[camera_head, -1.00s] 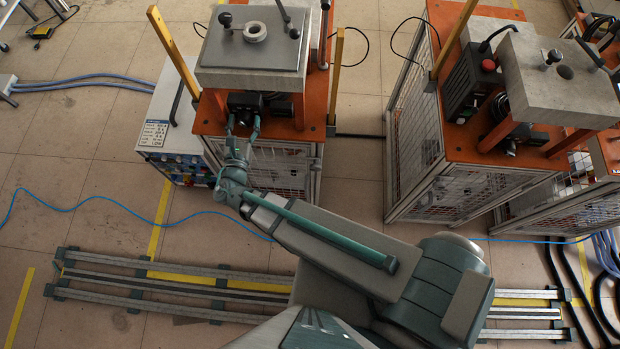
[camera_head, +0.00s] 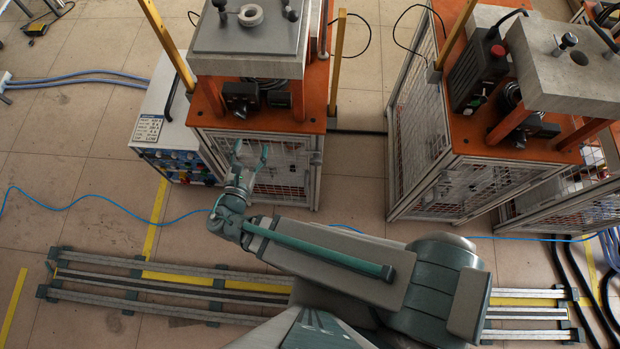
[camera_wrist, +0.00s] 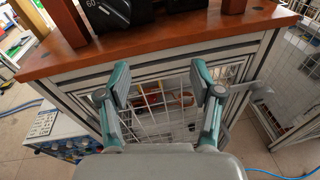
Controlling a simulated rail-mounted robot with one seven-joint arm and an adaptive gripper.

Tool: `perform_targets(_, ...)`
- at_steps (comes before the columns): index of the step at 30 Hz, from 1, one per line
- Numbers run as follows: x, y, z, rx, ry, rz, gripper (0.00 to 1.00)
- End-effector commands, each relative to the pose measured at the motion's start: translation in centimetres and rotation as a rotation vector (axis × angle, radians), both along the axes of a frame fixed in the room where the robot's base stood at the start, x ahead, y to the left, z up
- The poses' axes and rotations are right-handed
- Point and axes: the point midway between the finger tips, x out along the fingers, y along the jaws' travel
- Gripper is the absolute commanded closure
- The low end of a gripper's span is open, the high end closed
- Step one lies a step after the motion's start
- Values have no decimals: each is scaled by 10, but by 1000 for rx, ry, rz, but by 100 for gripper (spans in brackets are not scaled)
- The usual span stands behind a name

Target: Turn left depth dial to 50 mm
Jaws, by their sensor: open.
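The left station's black dial unit (camera_head: 240,97) sits under the grey top plate, on the orange tabletop. In the wrist view its black front (camera_wrist: 122,14) is cut off by the top edge. My gripper (camera_head: 251,150) is open and empty, in front of the left station, apart from the dial unit and on the near side of the tabletop edge. In the wrist view its two teal fingers (camera_wrist: 161,80) are spread, with the mesh cage wall behind them.
The orange tabletop (camera_wrist: 155,50) has a front edge between my gripper and the dial unit. Orange-brown posts flank the unit. A white control box (camera_head: 160,125) stands left of the station. A second station (camera_head: 465,165) stands right, across a floor gap. A blue cable crosses the floor.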

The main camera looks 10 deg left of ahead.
Motion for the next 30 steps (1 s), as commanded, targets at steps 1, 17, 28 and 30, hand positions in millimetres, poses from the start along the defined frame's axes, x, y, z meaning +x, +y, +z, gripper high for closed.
perform_targets(1, 4, -6, -7, 16, 20, -22, 35)
perform_targets(17, 24, -69, -75, 223, 225, -282, 35)
perform_targets(28, 26, -116, -122, 389, 347, -510, 35)
perform_targets(30, 25, -124, -131, 423, 367, -558, 35)
